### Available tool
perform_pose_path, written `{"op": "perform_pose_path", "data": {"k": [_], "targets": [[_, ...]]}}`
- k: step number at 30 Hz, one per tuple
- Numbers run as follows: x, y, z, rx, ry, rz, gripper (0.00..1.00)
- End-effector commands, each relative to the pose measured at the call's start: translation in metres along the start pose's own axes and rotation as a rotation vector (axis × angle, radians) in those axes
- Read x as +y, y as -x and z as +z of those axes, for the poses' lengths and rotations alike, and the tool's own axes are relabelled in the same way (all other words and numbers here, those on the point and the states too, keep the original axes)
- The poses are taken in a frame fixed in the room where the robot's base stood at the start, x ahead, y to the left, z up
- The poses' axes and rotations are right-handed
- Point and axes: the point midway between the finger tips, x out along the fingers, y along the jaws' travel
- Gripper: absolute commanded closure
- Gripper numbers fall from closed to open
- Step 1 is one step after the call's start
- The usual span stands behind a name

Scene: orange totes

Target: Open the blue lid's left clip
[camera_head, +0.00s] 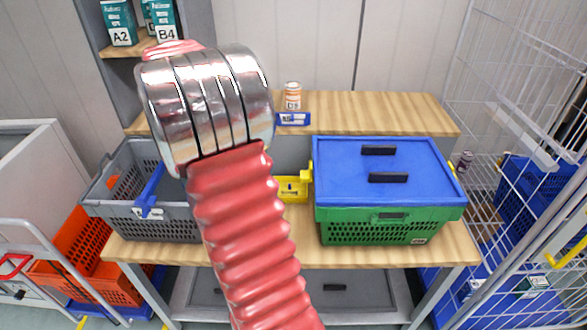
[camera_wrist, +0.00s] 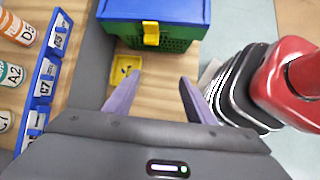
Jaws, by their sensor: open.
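The blue lid (camera_head: 345,155) lies on a green crate (camera_head: 380,230) on the wooden bench in the head view. Its left clip (camera_head: 306,174) is yellow and sits at the lid's left edge. In the wrist view a yellow clip (camera_wrist: 151,33) sits below the blue lid (camera_wrist: 185,10), against the green crate wall (camera_wrist: 180,45). My gripper (camera_wrist: 153,92) is open and empty, its two fingers pointing toward the clip with a gap between. My gripper's fingers do not show in the head view, where my arm covers the middle.
A small yellow bin (camera_head: 292,188) stands left of the green crate, near the clip. A grey crate (camera_head: 170,228) is further left. A wooden shelf (camera_head: 380,112) with a jar (camera_head: 293,94) runs behind. A white wire cage (camera_head: 520,100) stands at the right.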

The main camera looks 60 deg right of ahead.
Motion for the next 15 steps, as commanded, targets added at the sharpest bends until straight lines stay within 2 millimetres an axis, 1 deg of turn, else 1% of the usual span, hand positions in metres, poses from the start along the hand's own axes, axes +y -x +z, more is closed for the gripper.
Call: {"op": "perform_pose_path", "data": {"k": [1,3,6,10,15], "targets": [[0.011,-0.012,0.003,-0.032,0.014,-0.021,0.5],[0.023,-0.025,0.009,-0.072,0.038,-0.044,0.5],[0.036,-0.039,0.016,-0.115,0.063,-0.07,0.5],[0.044,-0.049,0.02,-0.144,0.082,-0.088,0.5],[0.045,-0.051,0.022,-0.15,0.087,-0.092,0.5]]}}
